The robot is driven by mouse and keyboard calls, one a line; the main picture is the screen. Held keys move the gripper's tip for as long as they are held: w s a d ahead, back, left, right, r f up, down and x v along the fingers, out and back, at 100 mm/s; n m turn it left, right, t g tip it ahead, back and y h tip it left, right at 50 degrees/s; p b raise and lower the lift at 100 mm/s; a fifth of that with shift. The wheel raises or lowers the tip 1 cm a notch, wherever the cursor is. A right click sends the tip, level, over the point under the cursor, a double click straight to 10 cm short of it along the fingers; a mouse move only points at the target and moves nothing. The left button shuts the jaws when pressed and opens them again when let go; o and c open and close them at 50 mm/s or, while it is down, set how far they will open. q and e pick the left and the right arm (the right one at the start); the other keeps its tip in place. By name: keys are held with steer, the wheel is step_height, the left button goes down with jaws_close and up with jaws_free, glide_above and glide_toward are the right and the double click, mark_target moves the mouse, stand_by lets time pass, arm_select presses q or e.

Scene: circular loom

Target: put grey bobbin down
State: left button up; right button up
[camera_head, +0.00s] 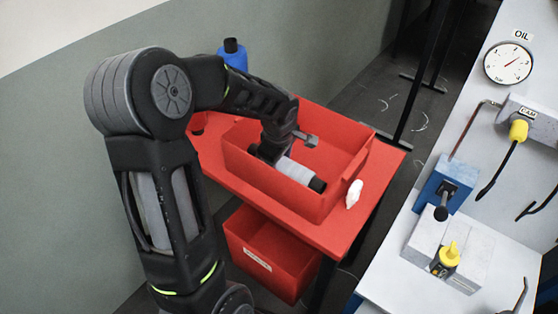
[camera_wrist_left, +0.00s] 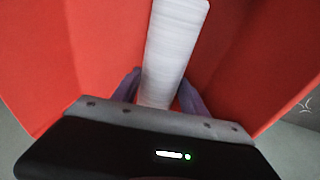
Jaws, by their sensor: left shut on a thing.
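The grey bobbin (camera_head: 299,171) is a pale grey cylinder with a dark end, lying tilted inside the red crate (camera_head: 350,178) in the head view. My left gripper (camera_head: 272,154) reaches down into the crate and is shut on the bobbin near its left end. In the left wrist view the bobbin (camera_wrist_left: 172,50) runs up between the two fingers (camera_wrist_left: 158,92), with red crate walls on both sides. I cannot tell whether the bobbin touches the crate floor. My right gripper is not in view.
The crate stands on a red table (camera_head: 335,232), with a white crumpled thing (camera_head: 354,193) beside it. A blue bottle (camera_head: 233,56) is behind. A second red bin (camera_head: 268,256) sits below. A grey-white machine panel with an oil gauge (camera_head: 508,63) is at the right.

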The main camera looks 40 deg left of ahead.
arm_select(q)
steer(key=shift+f, duration=0.1)
steer(key=o, duration=1.6)
steer(key=shift+r, duration=0.3)
steer(key=v, duration=1.1)
steer(key=shift+s+d+r, duration=0.1)
steer(key=shift+d+r, duration=0.05)
steer(key=shift+r, duration=0.2)
